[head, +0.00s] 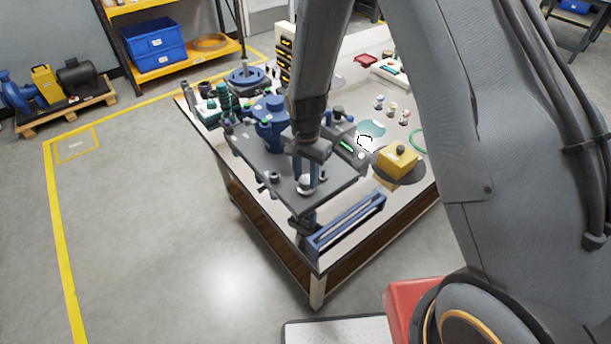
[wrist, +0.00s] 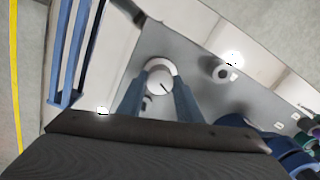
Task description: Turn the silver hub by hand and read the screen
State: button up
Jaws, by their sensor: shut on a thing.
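The silver hub (wrist: 160,77) is a round pale disc with a dark line on its face, standing on a dark grey plate (wrist: 203,47). In the head view the hub (head: 306,187) is at the near end of the plate, partly hidden by my wrist. My gripper (wrist: 159,92) has its two blue fingers on either side of the hub, shut on it. A dark device with a small green-lit screen (head: 347,147) lies right of the plate in the head view. Its text is too small to read.
A blue rack (head: 345,221) lies along the bench's near edge, beside the plate. A blue housing (head: 270,118) stands at the plate's far end. A yellow box (head: 397,160) is on the right. Small parts crowd the bench (head: 330,254). The floor to the left is clear.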

aim_at(305, 178)
jog(key=o, duration=1)
jog(key=shift+o, duration=0.2)
jog(key=shift+r, duration=0.15)
notch_tip(305, 178, up, 6)
jog(key=shift+w+b, duration=0.1)
jog(key=shift+b, duration=0.8)
jog(key=shift+r, duration=0.8)
